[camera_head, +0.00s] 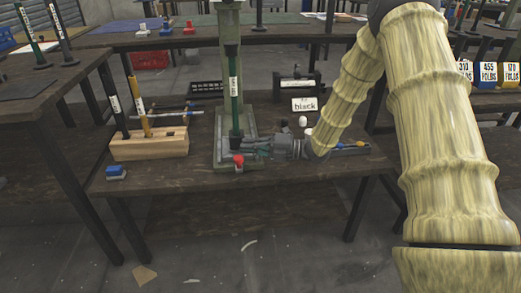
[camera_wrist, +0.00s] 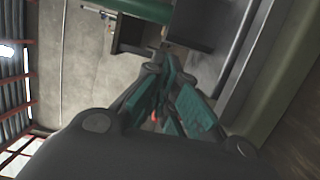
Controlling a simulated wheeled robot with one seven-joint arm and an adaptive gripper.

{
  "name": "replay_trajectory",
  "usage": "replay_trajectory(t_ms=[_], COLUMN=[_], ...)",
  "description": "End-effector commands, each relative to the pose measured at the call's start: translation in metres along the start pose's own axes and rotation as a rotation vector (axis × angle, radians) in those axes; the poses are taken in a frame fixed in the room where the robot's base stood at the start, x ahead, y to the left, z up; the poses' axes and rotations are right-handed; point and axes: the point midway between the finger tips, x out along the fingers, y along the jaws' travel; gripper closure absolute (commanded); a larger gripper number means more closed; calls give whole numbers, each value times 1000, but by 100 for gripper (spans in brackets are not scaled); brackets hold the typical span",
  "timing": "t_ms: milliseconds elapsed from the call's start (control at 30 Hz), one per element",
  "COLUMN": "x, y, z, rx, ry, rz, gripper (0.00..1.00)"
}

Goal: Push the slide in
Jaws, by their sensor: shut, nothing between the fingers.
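The rivet press (camera_head: 222,110) stands on the middle table, with a green ram (camera_head: 234,85) pointing down over its base. A red knob (camera_head: 238,159) sits at the front of the base. My gripper (camera_head: 258,147) reaches in from the right, low against the base, with its fingers shut and empty. In the wrist view its teal-padded fingers (camera_wrist: 164,78) come together just short of dark press parts (camera_wrist: 194,25). I cannot make out the slide clearly; the gripper and shadow hide that part of the base. Whether the fingertips touch it, I cannot tell.
A wooden block (camera_head: 150,147) with upright rods stands left of the press, and a blue block (camera_head: 116,172) lies at the front left. The table's front middle is clear.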

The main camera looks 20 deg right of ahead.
Motion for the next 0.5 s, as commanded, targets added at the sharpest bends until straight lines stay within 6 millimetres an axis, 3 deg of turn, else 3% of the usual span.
replay_trajectory(t_ms=[200, 500], x=[21, 28], y=[-1, 0], z=[0, 0], rx=[0, 1], ry=[-2, -2], rz=[0, 1], gripper=[100, 100])
